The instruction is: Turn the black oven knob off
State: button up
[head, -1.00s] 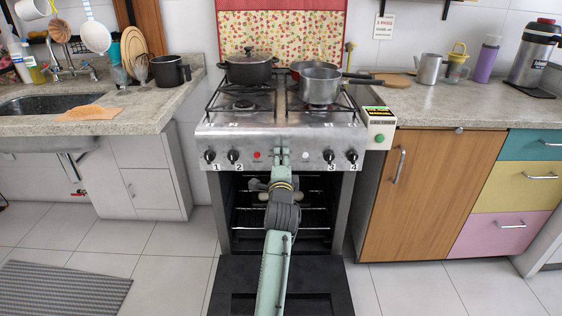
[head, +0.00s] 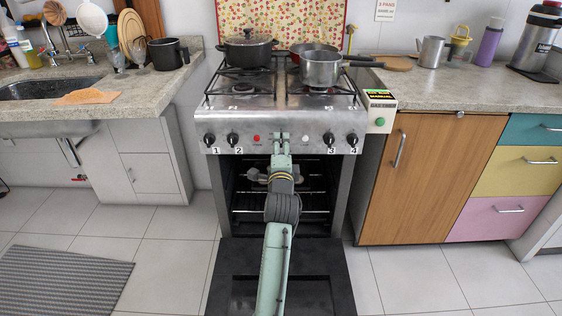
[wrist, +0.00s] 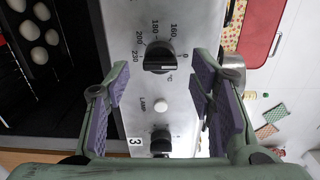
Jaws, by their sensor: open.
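The black oven knob (wrist: 158,57) shows in the wrist view on the silver panel, with temperature numbers around it. A pale pointer bar lies across it, near the °C mark. My gripper (wrist: 158,92) is open, its purple-padded fingers on either side of the panel strip with the knob ahead between them, not visibly touching it. In the head view my gripper (head: 281,138) is at the middle of the stove's front panel (head: 270,119) and hides the oven knob.
A white lamp button (wrist: 161,104) and burner knob 3 (wrist: 160,143) sit beside the oven knob. The oven door (head: 325,275) hangs open below my arm. A black pot (head: 248,54) and a steel pan (head: 321,70) stand on the stove.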

jog(key=s, duration=0.9)
jog(key=shift+s, duration=0.1)
